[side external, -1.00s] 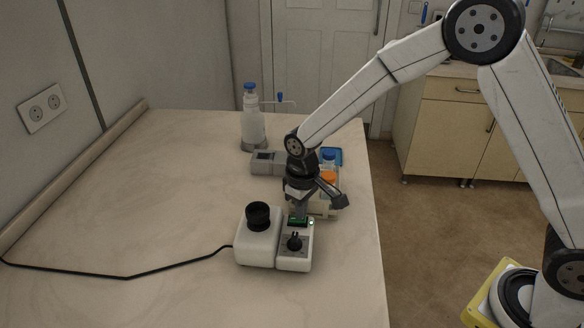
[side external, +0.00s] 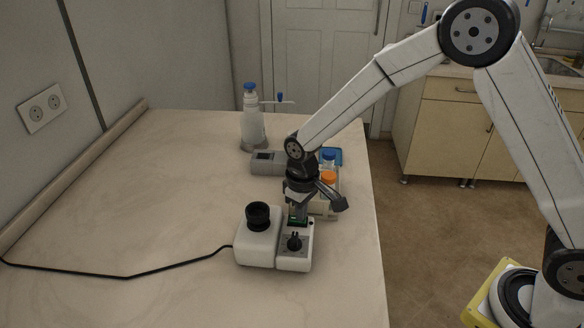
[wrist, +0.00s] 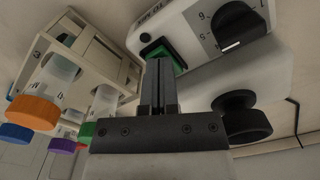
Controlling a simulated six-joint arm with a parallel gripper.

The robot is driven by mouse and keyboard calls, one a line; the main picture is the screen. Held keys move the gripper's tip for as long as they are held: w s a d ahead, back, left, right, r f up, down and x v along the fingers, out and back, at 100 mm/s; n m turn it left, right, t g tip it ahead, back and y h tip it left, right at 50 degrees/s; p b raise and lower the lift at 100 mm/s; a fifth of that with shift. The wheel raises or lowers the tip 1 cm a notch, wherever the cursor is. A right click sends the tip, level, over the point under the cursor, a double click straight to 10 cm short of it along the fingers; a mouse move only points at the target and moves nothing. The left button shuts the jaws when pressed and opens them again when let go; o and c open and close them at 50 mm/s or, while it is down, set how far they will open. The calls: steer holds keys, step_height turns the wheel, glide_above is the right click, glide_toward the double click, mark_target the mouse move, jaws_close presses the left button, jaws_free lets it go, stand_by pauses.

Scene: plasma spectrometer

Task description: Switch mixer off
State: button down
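The mixer (side external: 258,243) is a white device with a black cup (side external: 257,214) on top and a control panel on its right half. The panel has a black dial (side external: 294,242), also seen in the wrist view (wrist: 238,22), and a green rocker switch (wrist: 165,52). My gripper (side external: 297,221) points down over the back of the panel. In the wrist view, my gripper's fingers (wrist: 160,70) are together, empty, with their tips at the green switch and partly covering it. Whether they press on it I cannot tell.
A tube rack (wrist: 100,52) with colour-capped tubes stands close behind the mixer. A grey device (side external: 265,163) and a blue-capped bottle (side external: 253,122) stand farther back. A black cable (side external: 130,277) runs left from the mixer. The table's left part is clear.

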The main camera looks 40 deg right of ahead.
steer(key=shift+r, duration=0.1)
steer(key=shift+r, duration=3.35)
steer(key=s+d+m+t, duration=0.2)
steer(key=s+d, duration=0.8)
steer(key=s, duration=0.5)
steer(key=shift+s+d+f+m+t, duration=0.15)
steer(key=shift+s+f+m+t, duration=0.15)
steer(key=shift+m, duration=0.2)
steer(key=shift+r, duration=0.1)
